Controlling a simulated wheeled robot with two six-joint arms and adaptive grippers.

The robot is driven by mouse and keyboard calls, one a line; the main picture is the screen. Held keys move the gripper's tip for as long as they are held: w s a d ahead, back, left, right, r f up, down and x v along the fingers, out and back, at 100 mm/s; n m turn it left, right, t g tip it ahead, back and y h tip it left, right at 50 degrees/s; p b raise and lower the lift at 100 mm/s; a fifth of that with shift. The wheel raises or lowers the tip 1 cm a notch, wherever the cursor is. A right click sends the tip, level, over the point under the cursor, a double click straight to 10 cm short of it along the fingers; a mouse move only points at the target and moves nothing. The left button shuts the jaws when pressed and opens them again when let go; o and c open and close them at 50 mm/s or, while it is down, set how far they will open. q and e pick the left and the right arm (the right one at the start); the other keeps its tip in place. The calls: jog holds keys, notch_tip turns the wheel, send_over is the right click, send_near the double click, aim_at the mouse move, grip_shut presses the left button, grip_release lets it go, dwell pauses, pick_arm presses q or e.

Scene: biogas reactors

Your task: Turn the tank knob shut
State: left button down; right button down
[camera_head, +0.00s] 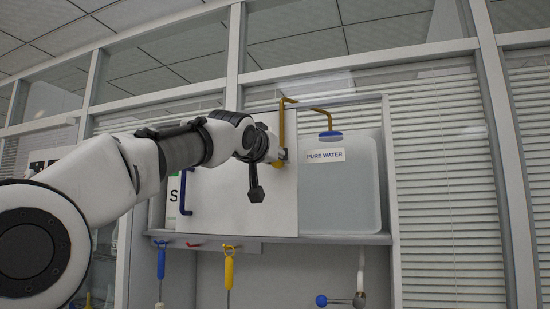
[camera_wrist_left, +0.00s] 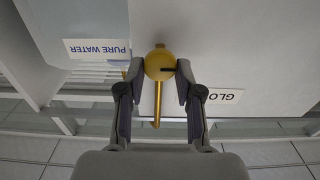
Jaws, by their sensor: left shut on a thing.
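The tank knob (camera_wrist_left: 159,64) is a round yellow knob with a dark slot mark, and a yellow pipe (camera_wrist_left: 158,105) runs from it. In the left wrist view, the two fingertips of my left gripper (camera_wrist_left: 160,78) press on either side of the knob. In the head view, my left gripper (camera_head: 262,165) is at the front of the white panel, and it largely hides the knob. The clear tank (camera_head: 340,195) labelled "PURE WATER" stands to the right, under the bent yellow pipe (camera_head: 281,118). My right gripper is not in view.
The tank stands on a grey shelf (camera_head: 330,239). A blue handle (camera_head: 183,193) is on the white panel (camera_head: 228,212), left of my gripper. Blue-handled (camera_head: 161,262) and yellow-handled (camera_head: 229,268) tools hang below. A blue ball (camera_head: 321,300) on a grey fitting is lower right.

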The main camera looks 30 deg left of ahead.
pick_arm(q)
jog(key=shift+w+f+m, duration=0.1)
jog(key=shift+m, duration=0.3)
jog(key=shift+d+m, duration=0.15)
jog(key=shift+m, duration=4.1)
jog(key=shift+d+m, duration=0.1)
jog(key=shift+m, duration=4.15)
jog(key=c, duration=1.1)
grip_release()
jog(key=o, duration=0.3)
jog(key=shift+w+a, duration=0.1)
jog(key=shift+w, duration=0.05)
jog(key=shift+w+a+f, duration=0.1)
jog(key=shift+f, duration=0.05)
